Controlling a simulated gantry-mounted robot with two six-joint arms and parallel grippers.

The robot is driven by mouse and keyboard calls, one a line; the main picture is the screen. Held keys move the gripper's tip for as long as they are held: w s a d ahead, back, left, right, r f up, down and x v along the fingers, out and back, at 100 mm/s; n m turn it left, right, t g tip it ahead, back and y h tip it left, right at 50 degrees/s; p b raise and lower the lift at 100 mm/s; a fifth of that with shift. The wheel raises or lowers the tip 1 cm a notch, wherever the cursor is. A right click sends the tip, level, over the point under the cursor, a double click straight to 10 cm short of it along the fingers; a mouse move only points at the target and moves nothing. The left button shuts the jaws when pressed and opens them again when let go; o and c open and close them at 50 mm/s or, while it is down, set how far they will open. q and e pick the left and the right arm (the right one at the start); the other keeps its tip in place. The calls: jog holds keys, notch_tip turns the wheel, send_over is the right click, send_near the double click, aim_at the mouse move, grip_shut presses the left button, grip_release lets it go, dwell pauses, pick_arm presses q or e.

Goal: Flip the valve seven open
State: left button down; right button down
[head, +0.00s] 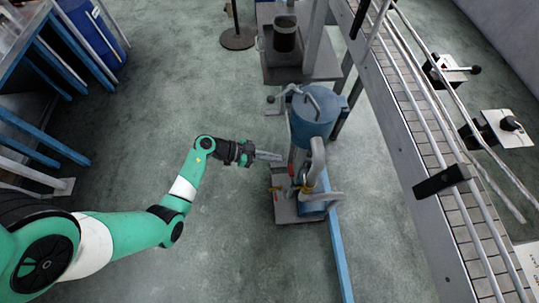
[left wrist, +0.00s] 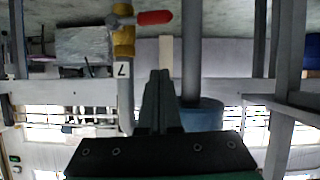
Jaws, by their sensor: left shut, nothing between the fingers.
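The valve with a red lever handle (left wrist: 153,18) and a yellow body (left wrist: 123,42) shows at the top of the left wrist view, which looks upside down. A white tag marked 7 (left wrist: 122,70) sits on the pipe by it. The handle lies sideways, pointing right in that view. My left gripper (head: 272,156) is shut and empty, reaching toward the blue tank stand (head: 313,118) from its left. Its closed fingers (left wrist: 160,78) show below the handle in the wrist picture, apart from it. In the head view the valve is too small to make out clearly.
A conveyor (head: 425,120) runs along the right. A grey machine frame (head: 290,72) stands behind the tank. A blue bar (head: 341,262) runs toward the front from the stand. A blue drum (head: 90,32) is at the upper left. Floor around my left arm is clear.

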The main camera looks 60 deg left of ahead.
aim_at(292, 177)
pick_arm(q)
jog(key=w+d+f+b, duration=0.2)
jog(key=w+f+b, duration=0.2)
jog(key=f+b, duration=0.2)
jog(key=shift+d+f, duration=0.2)
jog(key=shift+d, duration=0.1)
